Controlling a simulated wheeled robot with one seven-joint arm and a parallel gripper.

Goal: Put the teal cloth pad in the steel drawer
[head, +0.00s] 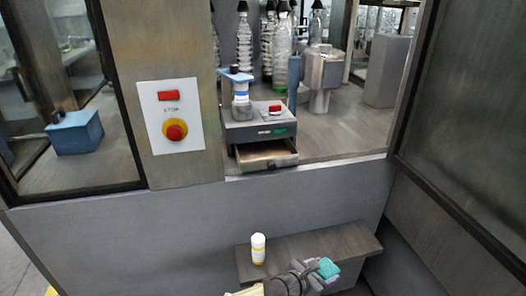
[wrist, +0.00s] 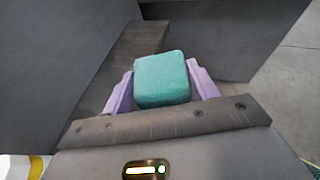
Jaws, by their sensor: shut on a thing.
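The teal cloth pad (wrist: 162,80) is a small block held between the two purple fingers of my gripper (wrist: 162,92) in the wrist view. In the head view the pad (head: 327,268) shows at the end of my gripper (head: 322,274), above or at the low shelf. The steel drawer (head: 266,155) is under the dark labeller unit, up on the deck, and stands pulled out with its light inner floor showing. My gripper is well below and to the right of the drawer.
A white bottle with a yellow band (head: 258,249) stands on the low wooden shelf (head: 290,245), left of my gripper. The labeller (head: 258,130) carries a blue-topped cylinder (head: 240,90) and a red button. A red stop button (head: 175,132) is on the post. A metal canister (head: 322,70) stands behind right.

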